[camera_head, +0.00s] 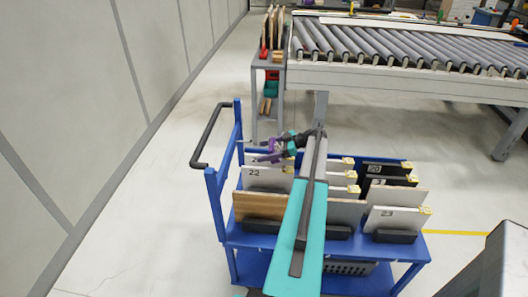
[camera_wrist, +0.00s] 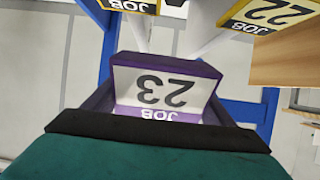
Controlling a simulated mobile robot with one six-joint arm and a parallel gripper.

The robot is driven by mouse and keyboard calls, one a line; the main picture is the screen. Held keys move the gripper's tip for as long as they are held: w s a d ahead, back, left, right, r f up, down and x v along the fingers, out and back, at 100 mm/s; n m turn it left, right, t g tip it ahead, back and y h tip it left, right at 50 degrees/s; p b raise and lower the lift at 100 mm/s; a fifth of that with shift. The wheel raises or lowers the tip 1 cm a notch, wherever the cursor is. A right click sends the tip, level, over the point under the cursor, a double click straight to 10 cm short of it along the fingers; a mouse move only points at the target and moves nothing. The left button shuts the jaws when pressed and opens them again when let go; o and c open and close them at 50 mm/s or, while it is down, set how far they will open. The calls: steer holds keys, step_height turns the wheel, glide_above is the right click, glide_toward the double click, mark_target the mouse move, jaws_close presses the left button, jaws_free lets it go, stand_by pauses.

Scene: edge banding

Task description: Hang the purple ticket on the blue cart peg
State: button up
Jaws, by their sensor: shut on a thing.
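The purple ticket (camera_wrist: 166,88) fills the middle of the wrist view, its white face reading "23" and "JOB" upside down. My gripper (camera_wrist: 160,108) is shut on it. In the head view, my gripper (camera_head: 274,154) holds the small purple ticket (camera_head: 265,158) above the left end of the blue cart (camera_head: 262,243), beside the upright posts. A thin pale piece at the cart's left post (camera_head: 239,141) may be the peg; it is too small to be sure. The ticket appears apart from it.
Upright panels with yellow tags stand on the cart, including a white panel marked 22 (camera_head: 262,180) just below my gripper. Its dark handle (camera_head: 205,140) juts left. A roller conveyor (camera_head: 400,50) and a grey rack (camera_head: 268,95) stand behind. Floor left of the cart is clear.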

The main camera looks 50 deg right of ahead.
steer(key=shift+w+a, duration=0.25)
steer(key=shift+w, duration=0.05)
steer(key=w+a+f+b, duration=0.1)
steer(key=w+a+b, duration=0.3)
steer(key=w, duration=0.4)
steer(key=shift+w+a+f, duration=0.2)
steer(key=shift+w+a, duration=0.05)
steer(key=shift+a, duration=0.35)
stand_by(1.4)
steer(key=shift+w+a+f, duration=0.1)
steer(key=shift+f, duration=0.05)
stand_by(0.7)
steer(key=o, duration=1.1)
steer(key=shift+b+v, duration=0.85)
steer(key=shift+v, duration=6.1)
